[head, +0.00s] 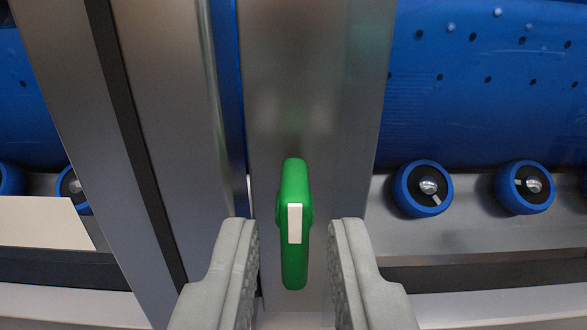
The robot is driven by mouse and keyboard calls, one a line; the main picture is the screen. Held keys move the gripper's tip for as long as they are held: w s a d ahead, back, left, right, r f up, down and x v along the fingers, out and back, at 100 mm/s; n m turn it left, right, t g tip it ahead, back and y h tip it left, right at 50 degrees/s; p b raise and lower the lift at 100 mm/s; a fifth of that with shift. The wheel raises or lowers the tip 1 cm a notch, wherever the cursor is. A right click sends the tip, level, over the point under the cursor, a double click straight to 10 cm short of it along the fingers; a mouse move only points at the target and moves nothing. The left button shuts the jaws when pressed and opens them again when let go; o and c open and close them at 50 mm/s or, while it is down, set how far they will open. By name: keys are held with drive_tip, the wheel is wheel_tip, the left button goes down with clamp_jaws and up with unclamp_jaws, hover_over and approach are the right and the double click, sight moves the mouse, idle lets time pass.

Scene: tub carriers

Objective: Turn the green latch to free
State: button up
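The green latch (293,262) is an upright oblong handle with a white rectangular mark on its face. It is mounted on a grey metal post (310,100) and stands vertical. My gripper (292,230) is open, with one grey finger on each side of the latch's lower half. A gap shows between each finger and the latch, so neither seems to touch it. How deep the fingertips reach relative to the latch is hard to tell.
Blue tubs with small holes, one of them on the right (480,80), stand on both sides of the post. Blue-rimmed rollers (423,188) sit below the right tub. A slanted metal post (170,110) is at the left, with a pale blank plate (40,222) beside it.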

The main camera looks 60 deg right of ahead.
drive_tip(key=shift+x, duration=0.95)
clamp_jaws()
